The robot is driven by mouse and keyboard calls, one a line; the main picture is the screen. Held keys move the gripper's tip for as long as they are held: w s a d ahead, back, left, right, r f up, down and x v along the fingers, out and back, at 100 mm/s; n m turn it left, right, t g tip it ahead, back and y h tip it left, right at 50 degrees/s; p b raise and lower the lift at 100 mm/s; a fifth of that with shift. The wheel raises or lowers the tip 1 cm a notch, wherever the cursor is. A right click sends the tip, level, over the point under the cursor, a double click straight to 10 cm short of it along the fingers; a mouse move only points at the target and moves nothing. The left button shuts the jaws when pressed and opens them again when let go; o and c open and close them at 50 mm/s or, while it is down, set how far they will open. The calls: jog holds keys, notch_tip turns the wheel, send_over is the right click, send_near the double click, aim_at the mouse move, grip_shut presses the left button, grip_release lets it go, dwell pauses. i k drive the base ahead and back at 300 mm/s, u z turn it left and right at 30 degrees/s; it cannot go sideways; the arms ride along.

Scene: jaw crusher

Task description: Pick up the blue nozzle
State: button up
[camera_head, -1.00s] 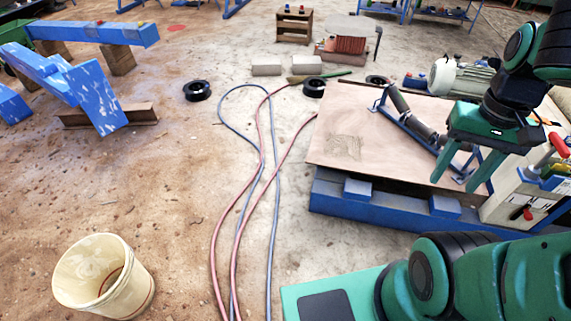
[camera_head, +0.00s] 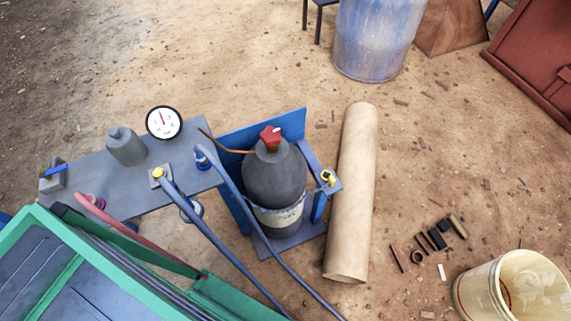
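A small blue fitting (camera_head: 203,156) is at the upper end of a blue-grey hose, beside the grey table's right edge. It may be the blue nozzle; the frame is too coarse to be sure. Another small blue part, a lever (camera_head: 54,170), sits on a grey block at the table's left end. My gripper is not in view.
The grey table (camera_head: 95,170) carries a round gauge (camera_head: 163,122) and a grey canister (camera_head: 126,147). A dark gas cylinder (camera_head: 273,178) with a red top stands in a blue frame. A cardboard tube (camera_head: 351,195), bucket (camera_head: 515,289) and blue drum (camera_head: 376,38) stand or lie right.

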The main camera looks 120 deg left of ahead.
aim_at(196, 208)
jog(key=u, duration=1.15)
jog(key=k, duration=2.2)
jog(key=u, duration=0.95)
